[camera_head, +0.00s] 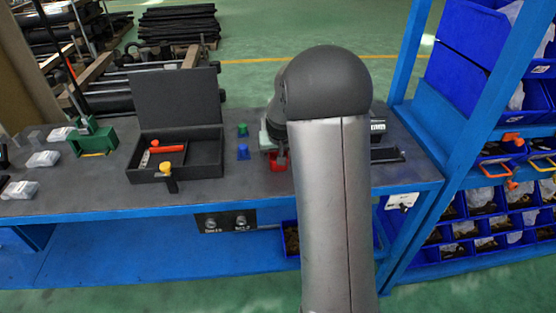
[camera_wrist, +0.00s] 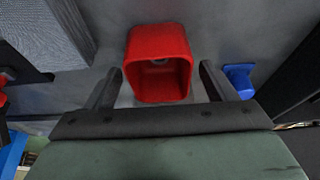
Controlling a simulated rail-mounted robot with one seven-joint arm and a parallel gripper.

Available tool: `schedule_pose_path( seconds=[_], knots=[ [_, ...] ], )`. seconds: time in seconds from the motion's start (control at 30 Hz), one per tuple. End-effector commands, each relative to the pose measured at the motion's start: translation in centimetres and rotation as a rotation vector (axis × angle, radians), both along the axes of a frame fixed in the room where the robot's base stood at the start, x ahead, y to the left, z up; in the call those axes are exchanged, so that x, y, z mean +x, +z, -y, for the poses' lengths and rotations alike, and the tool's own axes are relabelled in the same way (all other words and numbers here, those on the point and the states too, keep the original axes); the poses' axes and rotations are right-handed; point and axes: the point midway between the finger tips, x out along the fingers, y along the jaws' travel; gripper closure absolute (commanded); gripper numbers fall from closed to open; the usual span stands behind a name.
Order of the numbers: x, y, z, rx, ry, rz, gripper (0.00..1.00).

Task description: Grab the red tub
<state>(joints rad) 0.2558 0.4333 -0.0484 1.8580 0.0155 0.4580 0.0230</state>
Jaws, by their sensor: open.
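The red tub (camera_wrist: 158,32) is a square, open-topped container in the upper middle of the wrist view. In the head view the red tub (camera_head: 278,164) is partly hidden behind my arm on the grey tabletop. My gripper (camera_wrist: 160,80) is open, with one finger on each side of the tub's near part. Gaps show between both fingers and the tub walls, and nothing is held.
A blue piece (camera_wrist: 239,78) stands right of my right finger in the wrist view. In the head view, a blue piece (camera_head: 243,152), a green piece (camera_head: 242,130) and an open black case (camera_head: 213,160) stand left of the tub. A blue shelf frame (camera_head: 440,190) is at right.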

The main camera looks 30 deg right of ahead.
Motion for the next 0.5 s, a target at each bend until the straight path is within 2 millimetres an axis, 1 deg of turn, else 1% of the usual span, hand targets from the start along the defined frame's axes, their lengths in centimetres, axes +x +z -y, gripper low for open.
schedule_pose_path(
  seconds=[0.03,0.07,0.1,0.17,0.2,0.5],
  knots=[
    [0.0,0.01,0.0,0.0,0.0,0.0,0.3],
    [0.0,0.01,-0.01,0.0,0.0,0.0,0.39],
    [0.0,0.02,-0.01,0.0,0.0,0.0,0.5],
    [0.0,0.02,-0.01,0.0,0.0,0.0,0.66],
    [-0.01,0.03,-0.01,0.0,0.0,0.0,0.71],
    [0.01,0.11,-0.01,0.0,0.0,0.001,0.71]
  ],
)
